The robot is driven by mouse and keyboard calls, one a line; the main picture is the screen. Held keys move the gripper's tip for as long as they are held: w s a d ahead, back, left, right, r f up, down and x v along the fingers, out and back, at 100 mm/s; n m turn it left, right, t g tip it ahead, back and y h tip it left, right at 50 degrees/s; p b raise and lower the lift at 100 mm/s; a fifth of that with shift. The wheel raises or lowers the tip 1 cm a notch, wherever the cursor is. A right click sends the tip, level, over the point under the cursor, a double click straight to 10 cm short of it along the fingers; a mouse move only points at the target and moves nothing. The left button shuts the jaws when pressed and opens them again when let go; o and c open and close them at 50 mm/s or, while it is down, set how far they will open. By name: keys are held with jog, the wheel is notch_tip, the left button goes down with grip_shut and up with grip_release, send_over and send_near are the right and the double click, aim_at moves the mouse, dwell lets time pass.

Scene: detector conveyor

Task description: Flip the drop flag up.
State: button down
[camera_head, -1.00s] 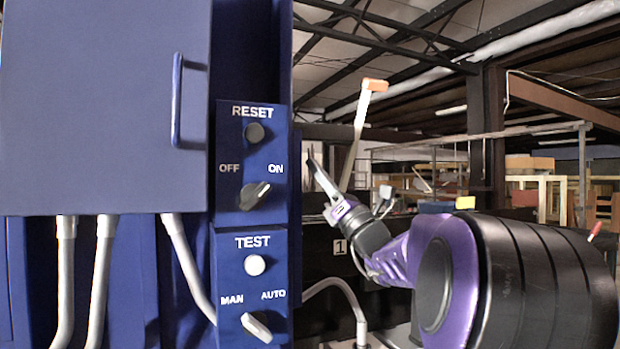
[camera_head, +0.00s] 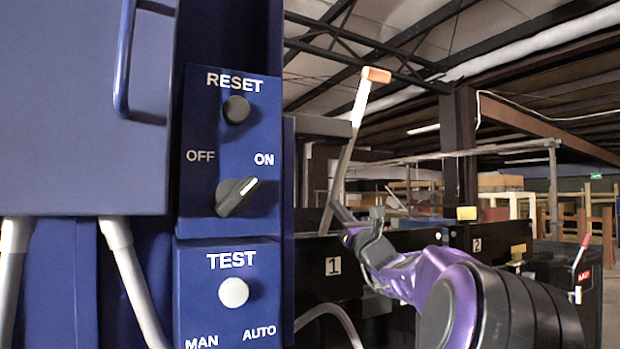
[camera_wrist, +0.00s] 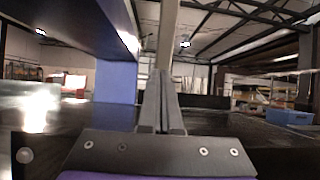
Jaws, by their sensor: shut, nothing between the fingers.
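The drop flag (camera_head: 345,155) appears as a thin grey and white arm with an orange tip (camera_head: 375,75). It stands raised, tilted a little to the right at the top. My gripper (camera_head: 336,208) is shut and empty, by the lower part of the flag arm. In the wrist view the flag arm (camera_wrist: 168,35) rises straight ahead behind the tips of my shut gripper (camera_wrist: 162,85). I cannot tell whether the fingers touch it. The flag's pivot is hidden.
Dark units numbered 1 (camera_head: 333,266) and 2 (camera_head: 477,245) lie behind my arm. A red-handled lever (camera_head: 582,250) is at the right.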

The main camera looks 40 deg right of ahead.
jog(key=p+x, duration=0.6)
jog(key=x, duration=1)
jog(key=shift+r, duration=0.2)
